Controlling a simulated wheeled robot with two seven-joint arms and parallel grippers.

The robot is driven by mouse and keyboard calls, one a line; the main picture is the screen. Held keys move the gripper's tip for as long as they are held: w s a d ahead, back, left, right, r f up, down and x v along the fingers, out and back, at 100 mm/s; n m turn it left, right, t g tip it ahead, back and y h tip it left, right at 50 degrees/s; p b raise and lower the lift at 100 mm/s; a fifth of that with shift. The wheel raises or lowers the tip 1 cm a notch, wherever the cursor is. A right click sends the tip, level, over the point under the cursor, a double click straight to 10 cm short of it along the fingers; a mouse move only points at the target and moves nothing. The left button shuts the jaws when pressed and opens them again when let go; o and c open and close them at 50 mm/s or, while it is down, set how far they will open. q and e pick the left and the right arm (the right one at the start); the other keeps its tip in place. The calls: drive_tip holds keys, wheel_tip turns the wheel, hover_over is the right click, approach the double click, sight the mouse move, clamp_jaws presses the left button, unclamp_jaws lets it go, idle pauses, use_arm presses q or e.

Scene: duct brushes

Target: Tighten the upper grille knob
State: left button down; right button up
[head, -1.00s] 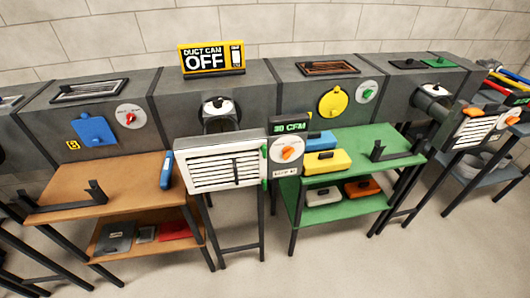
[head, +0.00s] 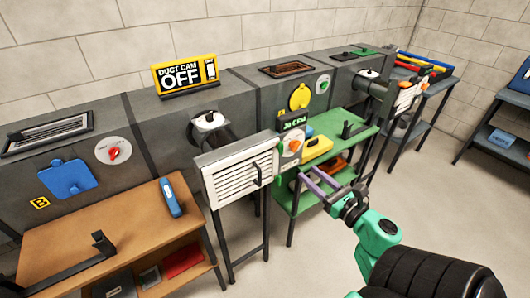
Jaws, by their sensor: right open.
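The white slatted grille (head: 228,184) hangs on the front of the duct, with a dark handle upright near its right side. A small green part (head: 279,160) shows at the grille's right edge; it is too small to tell whether it is the upper knob. My right gripper (head: 308,174) is open and empty, its two purple fingers pointing up and left. It appears to the right of and below the grille's right edge, apart from it in the picture. My left gripper is not in view.
A dial with an orange knob (head: 295,146) sits right of the grille, under a green-lit display (head: 294,123). A brown table (head: 120,232) with a blue tool (head: 171,197) stands left. A green table (head: 345,128) with a yellow case (head: 316,147) stands behind my gripper.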

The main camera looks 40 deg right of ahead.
sight(283, 149)
drive_tip(key=w+p, duration=0.1)
drive_tip(key=w, duration=0.3)
drive_tip(key=w+p, duration=0.1)
drive_tip(key=w, duration=0.3)
drive_tip(key=w+d+p, duration=0.1)
drive_tip(key=w, duration=0.4)
drive_tip(key=shift+w+d+f, duration=0.1)
drive_tip(key=shift+w+f, duration=0.15)
drive_tip(key=shift+w, duration=0.05)
clamp_jaws()
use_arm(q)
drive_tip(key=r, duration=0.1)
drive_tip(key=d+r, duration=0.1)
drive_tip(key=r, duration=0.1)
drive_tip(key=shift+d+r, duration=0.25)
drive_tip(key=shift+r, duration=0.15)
